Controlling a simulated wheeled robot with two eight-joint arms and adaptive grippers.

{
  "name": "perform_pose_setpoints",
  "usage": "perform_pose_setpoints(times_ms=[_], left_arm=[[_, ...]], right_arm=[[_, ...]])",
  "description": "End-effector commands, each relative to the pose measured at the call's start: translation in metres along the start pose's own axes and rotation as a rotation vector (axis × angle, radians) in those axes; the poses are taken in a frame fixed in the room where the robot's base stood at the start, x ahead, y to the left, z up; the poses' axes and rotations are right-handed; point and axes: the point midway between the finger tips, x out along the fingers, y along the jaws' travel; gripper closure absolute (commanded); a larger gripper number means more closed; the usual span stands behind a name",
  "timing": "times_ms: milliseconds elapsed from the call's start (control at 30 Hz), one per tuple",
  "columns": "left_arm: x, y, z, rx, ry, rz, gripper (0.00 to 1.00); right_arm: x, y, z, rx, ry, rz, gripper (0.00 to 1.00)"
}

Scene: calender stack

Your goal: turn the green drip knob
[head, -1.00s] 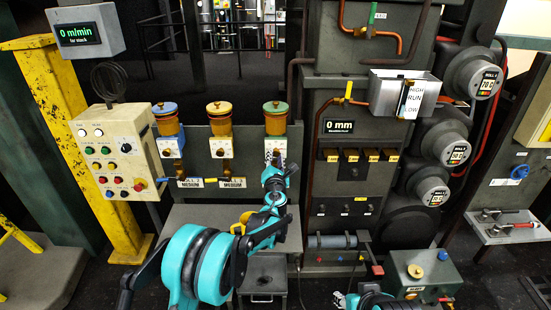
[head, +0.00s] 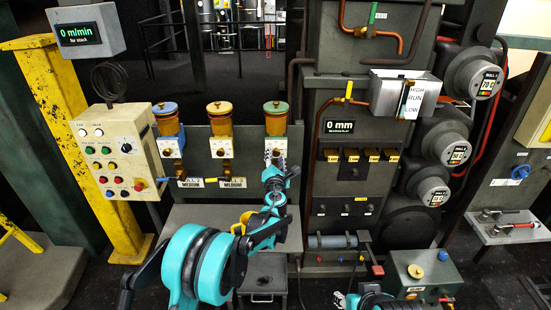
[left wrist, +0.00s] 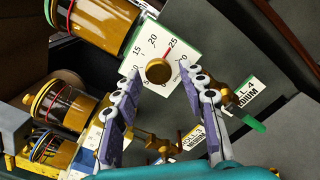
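The green-lidded drip oiler (head: 276,118) is the rightmost of three on the panel. In the left wrist view its glass and brass body (left wrist: 95,22) is at the upper left. Below it is a white, green-edged dial (left wrist: 146,48) with a round brass knob (left wrist: 158,71); a red pointer stands near 25. My left gripper (left wrist: 160,78) is open, with one finger on each side of the knob; I cannot tell if either touches it. In the head view my left gripper (head: 275,158) covers most of this dial. My right gripper (head: 340,299) shows only partly at the bottom edge.
The yellow-lidded (head: 220,118) and blue-lidded (head: 167,118) oilers stand to the left. Small levers and MEDIUM labels sit beneath them. A cream button box (head: 117,150) is further left. A grey machine column (head: 350,100) stands close on the right.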

Motion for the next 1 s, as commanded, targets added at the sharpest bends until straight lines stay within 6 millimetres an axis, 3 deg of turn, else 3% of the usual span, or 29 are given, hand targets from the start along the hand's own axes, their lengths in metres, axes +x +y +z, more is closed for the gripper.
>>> perform_pose_setpoints(times_ms=[367, 800, 1000], left_arm=[[-0.006, 0.001, 0.001, 0.0, 0.0, 0.0, 0.54], [-0.093, 0.0, 0.001, 0.0, -0.001, -0.001, 0.54], [-0.116, 0.0, 0.0, 0.0, 0.0, 0.0, 0.54]], right_arm=[[0.0, 0.0, 0.0, 0.0, 0.0, 0.0, 0.6], [0.0, 0.0, 0.0, 0.0, 0.0, 0.0, 0.6], [0.0, 0.0, 0.0, 0.0, 0.0, 0.0, 0.6]])
